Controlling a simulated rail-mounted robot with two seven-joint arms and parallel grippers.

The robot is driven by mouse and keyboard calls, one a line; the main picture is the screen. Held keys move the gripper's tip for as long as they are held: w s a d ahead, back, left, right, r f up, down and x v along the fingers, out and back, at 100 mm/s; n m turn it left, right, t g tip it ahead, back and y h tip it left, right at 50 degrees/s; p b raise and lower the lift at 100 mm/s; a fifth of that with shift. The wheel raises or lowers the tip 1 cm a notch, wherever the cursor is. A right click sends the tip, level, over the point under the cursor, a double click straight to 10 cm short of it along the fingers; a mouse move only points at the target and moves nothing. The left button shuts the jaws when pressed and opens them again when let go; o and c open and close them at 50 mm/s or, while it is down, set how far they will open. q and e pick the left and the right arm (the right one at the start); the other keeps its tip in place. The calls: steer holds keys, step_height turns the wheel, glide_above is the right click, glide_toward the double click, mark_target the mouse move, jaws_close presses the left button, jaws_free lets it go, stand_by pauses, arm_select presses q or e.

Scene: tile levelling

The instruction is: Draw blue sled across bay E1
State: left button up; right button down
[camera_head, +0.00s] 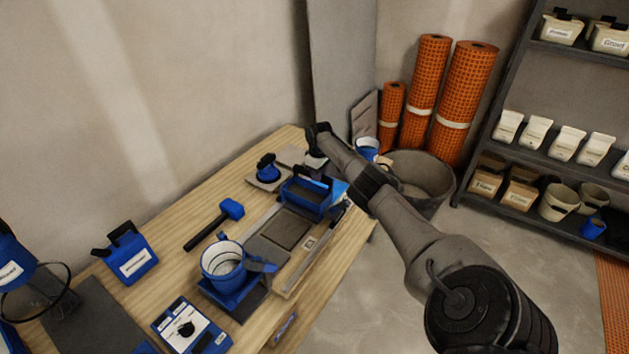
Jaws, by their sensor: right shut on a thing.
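The blue sled (306,198) is an open blue box with a black grip. It sits across the metal rails at the far end of the tile bay on the wooden table. Dark grey tiles (284,229) lie in the bay on the sled's near side. My right gripper (317,153) is at the sled's far side, shut on the sled; the contact is small and partly hidden. My left gripper is not in view.
A blue bucket (223,262) stands at the bay's near end. A blue mallet (231,209), a suction cup (267,168) and a labelled blue box (131,258) are to the left. A grey tub (421,177) stands on the floor beyond the table.

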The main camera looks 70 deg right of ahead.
stand_by(0.3)
steer(key=c, duration=1)
jaws_free()
steer(key=shift+o, duration=0.2)
steer(key=shift+r, duration=0.2)
step_height(320, 180, up, 14)
steer(key=p, duration=0.5)
steer(key=shift+f, duration=0.25)
